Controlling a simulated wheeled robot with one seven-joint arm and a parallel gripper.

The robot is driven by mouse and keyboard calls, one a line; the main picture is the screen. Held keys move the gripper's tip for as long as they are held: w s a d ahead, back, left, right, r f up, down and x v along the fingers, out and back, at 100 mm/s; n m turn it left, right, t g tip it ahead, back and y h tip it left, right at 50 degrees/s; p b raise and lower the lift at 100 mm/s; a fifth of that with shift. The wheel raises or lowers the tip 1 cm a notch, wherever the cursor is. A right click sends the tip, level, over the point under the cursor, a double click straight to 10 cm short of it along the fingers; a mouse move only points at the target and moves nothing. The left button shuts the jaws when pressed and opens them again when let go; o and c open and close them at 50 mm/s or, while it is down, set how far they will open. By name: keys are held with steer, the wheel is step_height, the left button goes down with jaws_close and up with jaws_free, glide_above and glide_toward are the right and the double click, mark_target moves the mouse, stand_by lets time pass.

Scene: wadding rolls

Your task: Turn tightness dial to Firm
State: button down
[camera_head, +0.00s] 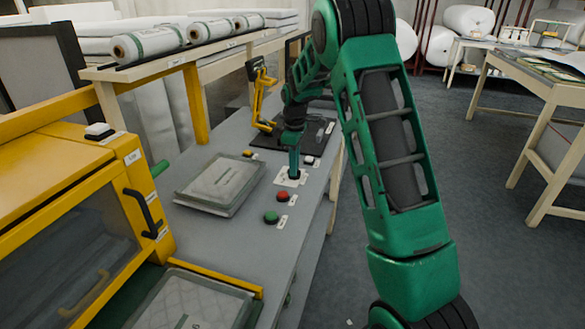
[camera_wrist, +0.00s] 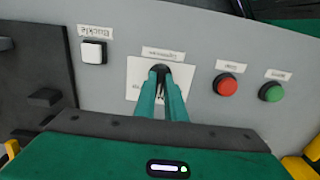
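The tightness dial (camera_wrist: 159,68) is a small black knob on a white plate (camera_wrist: 136,72) in the grey panel. Its plate also shows in the head view (camera_head: 281,181). My gripper (camera_wrist: 164,76) points down at the panel, with its two green fingers close together on either side of the knob. It appears shut on the knob. In the head view, my gripper (camera_head: 293,174) stands right over the plate and hides the knob. The fingers cover part of the plate's print, so the dial's setting cannot be read.
A red button (camera_wrist: 227,85) and a green button (camera_wrist: 271,92) lie to the right; a white button (camera_wrist: 93,52) lies to the left. In the head view, a grey wrapped pack (camera_head: 220,182) lies on the bench near a yellow machine (camera_head: 60,160). A yellow lever (camera_head: 262,95) stands behind.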

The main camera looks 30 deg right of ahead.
steer(key=shift+m, duration=0.5)
steer(key=m, duration=0.3)
steer(key=shift+m, duration=0.4)
steer(key=m, duration=0.5)
steer(key=shift+w, duration=0.1)
steer(key=shift+d+r, duration=0.1)
steer(key=c, duration=1.8)
jaws_free()
step_height(320, 180, up, 11)
steer(key=shift+f, duration=0.2)
